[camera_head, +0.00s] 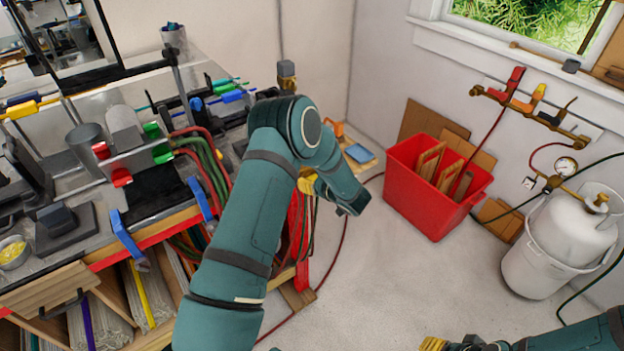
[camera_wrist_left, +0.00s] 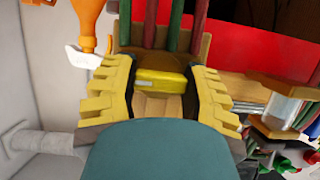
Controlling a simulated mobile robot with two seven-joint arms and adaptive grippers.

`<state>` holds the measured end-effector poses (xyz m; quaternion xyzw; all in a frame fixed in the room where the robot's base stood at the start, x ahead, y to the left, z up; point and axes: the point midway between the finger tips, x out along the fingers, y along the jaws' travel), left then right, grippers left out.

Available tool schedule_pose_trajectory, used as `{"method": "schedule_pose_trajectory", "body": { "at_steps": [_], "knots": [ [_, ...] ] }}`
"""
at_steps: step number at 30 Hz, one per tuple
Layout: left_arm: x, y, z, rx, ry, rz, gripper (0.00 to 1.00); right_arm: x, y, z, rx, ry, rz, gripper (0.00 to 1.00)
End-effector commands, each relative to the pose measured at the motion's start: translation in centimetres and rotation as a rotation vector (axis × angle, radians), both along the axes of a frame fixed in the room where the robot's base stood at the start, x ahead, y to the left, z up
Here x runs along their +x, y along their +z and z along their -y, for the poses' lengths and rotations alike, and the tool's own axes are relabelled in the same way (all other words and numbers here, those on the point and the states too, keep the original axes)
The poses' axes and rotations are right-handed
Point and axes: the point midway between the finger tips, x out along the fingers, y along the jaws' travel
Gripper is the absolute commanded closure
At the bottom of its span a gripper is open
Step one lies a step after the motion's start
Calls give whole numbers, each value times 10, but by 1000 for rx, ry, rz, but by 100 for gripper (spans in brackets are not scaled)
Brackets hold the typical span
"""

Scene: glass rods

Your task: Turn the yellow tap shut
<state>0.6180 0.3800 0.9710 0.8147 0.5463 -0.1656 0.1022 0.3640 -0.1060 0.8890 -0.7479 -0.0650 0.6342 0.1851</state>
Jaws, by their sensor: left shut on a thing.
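A yellow block-shaped handle (camera_wrist_left: 160,80), which looks like the yellow tap, sits between the ribbed yellow fingers of my left gripper (camera_wrist_left: 158,98) in the left wrist view. The gripper is shut on it. In the head view my left gripper (camera_head: 306,184) is at the right end of the workbench, mostly hidden behind my own teal arm, and the tap under it cannot be made out. My right gripper (camera_head: 447,344) shows only in part at the bottom edge, and its opening cannot be seen.
Red and green hoses (camera_head: 210,160) hang by the bench (camera_head: 185,215). A red crate (camera_head: 408,190) and a white gas cylinder (camera_head: 565,240) stand to the right. A wall manifold (camera_head: 550,122) carries several levers, one yellow-orange (camera_head: 530,98).

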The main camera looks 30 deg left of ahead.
Motion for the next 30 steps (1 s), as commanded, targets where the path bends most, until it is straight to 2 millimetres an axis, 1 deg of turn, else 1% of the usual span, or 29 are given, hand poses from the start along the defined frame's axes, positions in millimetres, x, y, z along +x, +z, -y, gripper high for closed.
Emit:
{"method": "schedule_pose_trajectory", "body": {
  "at_steps": [3, 4, 6, 15, 19, 23, 30],
  "knots": [
    [0, 0, 0, 0, 0, -1, 89, 0, 0, 0, 0, 0, 0, 53],
    [0, 0, 0, 0, 0, -1, 43, 0, 0, 0, 0, 0, 0, 53],
    [0, -1, 0, 0, 0, -1, 21, 0, 0, 0, 0, 0, 0, 53],
    [0, 0, 0, -1, 0, -1, 21, 0, 0, 0, 0, 0, 1, 53],
    [-2, 3, 7, 0, -2, 0, 21, 0, 0, 0, 0, 0, 1, 53],
    [-9, 10, 25, -1, -4, 0, 21, 0, 0, 0, 0, 0, 1, 53],
    [-26, 29, 67, -1, -5, 0, 21, 0, 0, 0, 0, 0, 0, 53]
  ]
}}
